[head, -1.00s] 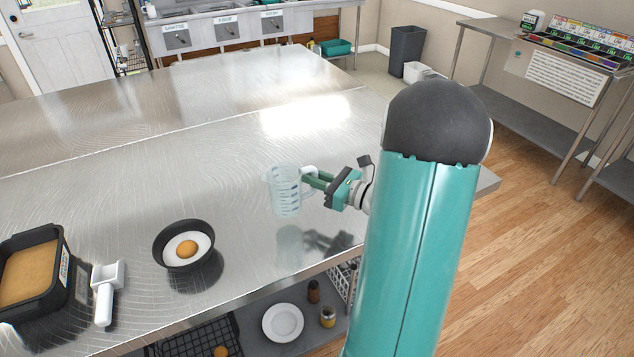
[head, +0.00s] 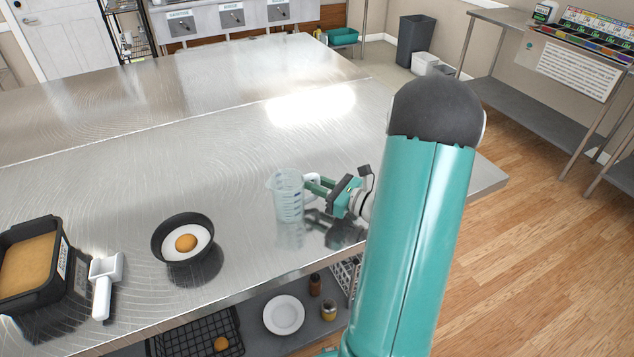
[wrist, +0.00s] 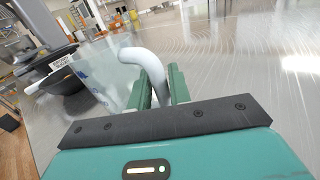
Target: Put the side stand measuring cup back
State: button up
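The clear measuring cup (head: 288,196) with blue markings is upright at the near right of the steel table (head: 130,165). Its base is at or just above the table top; I cannot tell whether it touches. My gripper (head: 316,186) comes from the right, with its green fingers at the cup's white handle. In the wrist view the handle (wrist: 143,62) runs between the fingers (wrist: 160,88), which are closed around it. The clear cup body (wrist: 108,78) shows just beyond them, to the left.
A black pan with an egg (head: 183,238), a white scoop (head: 104,285) and a black tray of tan food (head: 30,265) stand to the left. A shelf below holds a white plate (head: 284,314) and jars. The table's middle is clear.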

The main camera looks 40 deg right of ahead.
jog(key=shift+o, duration=1.4)
jog(key=shift+d+r, duration=0.1)
jog(key=shift+r, duration=0.15)
jog(key=v, duration=1.2)
jog(key=a+r+n+g+y, duration=0.25)
jog(key=a+n+g, duration=0.5)
jog(key=a, duration=0.45)
jog(key=a+r+n+g+y, duration=0.1)
jog(key=a+r+n+g, duration=0.2)
jog(key=a+n+g, duration=0.55)
jog(key=s+a+r+n+t+h, duration=0.4)
jog(key=a+r+n+h, duration=0.4)
jog(key=n, duration=0.8)
jog(key=a+h, duration=0.1)
jog(key=a, duration=0.1)
jog(key=shift+s+a+n+t, duration=0.2)
jog(key=shift+a+n+t, duration=0.1)
